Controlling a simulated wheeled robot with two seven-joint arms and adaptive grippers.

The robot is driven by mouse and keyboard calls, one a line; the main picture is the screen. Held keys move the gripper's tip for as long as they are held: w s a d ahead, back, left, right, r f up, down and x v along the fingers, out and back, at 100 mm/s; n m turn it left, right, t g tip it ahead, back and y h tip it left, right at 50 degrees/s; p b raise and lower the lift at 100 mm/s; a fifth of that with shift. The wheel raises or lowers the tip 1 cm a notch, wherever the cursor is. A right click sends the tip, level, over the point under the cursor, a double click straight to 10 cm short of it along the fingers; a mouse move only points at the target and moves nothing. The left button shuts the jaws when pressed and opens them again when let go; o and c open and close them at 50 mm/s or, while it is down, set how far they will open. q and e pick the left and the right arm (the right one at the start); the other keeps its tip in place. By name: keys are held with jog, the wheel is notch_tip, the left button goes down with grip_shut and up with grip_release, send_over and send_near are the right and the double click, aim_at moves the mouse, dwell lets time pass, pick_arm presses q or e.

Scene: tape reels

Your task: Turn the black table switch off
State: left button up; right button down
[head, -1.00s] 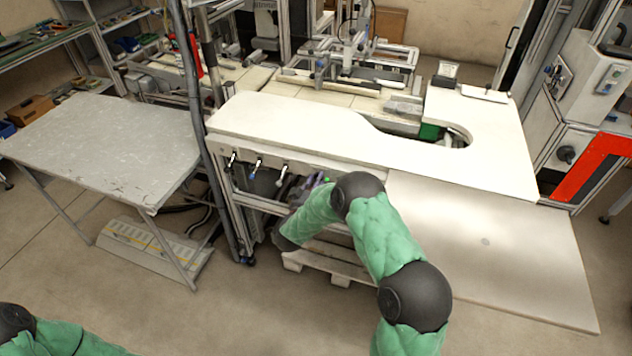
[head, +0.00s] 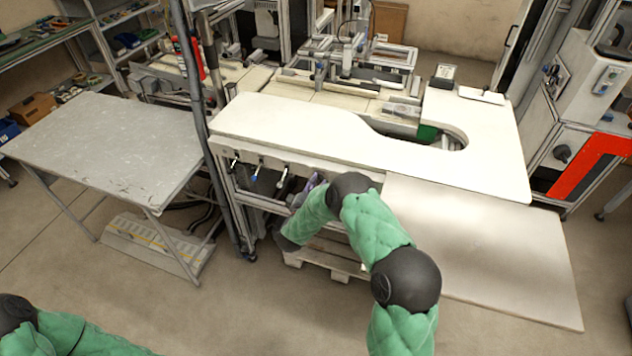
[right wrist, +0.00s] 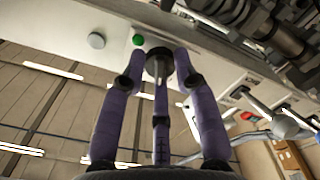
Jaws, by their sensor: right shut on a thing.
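The black switch (right wrist: 159,62) is a round dark knob on the pale front rail of the white table (head: 290,128). It shows in the right wrist view, beside a green button (right wrist: 138,41) and a pale grey button (right wrist: 96,40). My right gripper (right wrist: 160,72) has three purple fingers closed around the knob. In the head view my right gripper (head: 310,187) is at the table's front rail, mostly hidden by my green arm, and the knob cannot be seen there. My left gripper is out of view; only part of the left arm shows at bottom left.
A wooden pallet (head: 340,263) lies under the table. A grey table (head: 105,140) stands at left.

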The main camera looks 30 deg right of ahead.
jog(key=shift+n+p, duration=0.4)
jog(key=shift+n, duration=0.8)
jog(key=shift+f, duration=0.1)
jog(key=c, duration=0.9)
grip_release()
jog(key=shift+c, duration=0.2)
jog(key=shift+s+a, duration=0.1)
jog(key=v, duration=1.1)
jog(key=shift+s+a, duration=0.25)
jog(key=shift+a, duration=0.1)
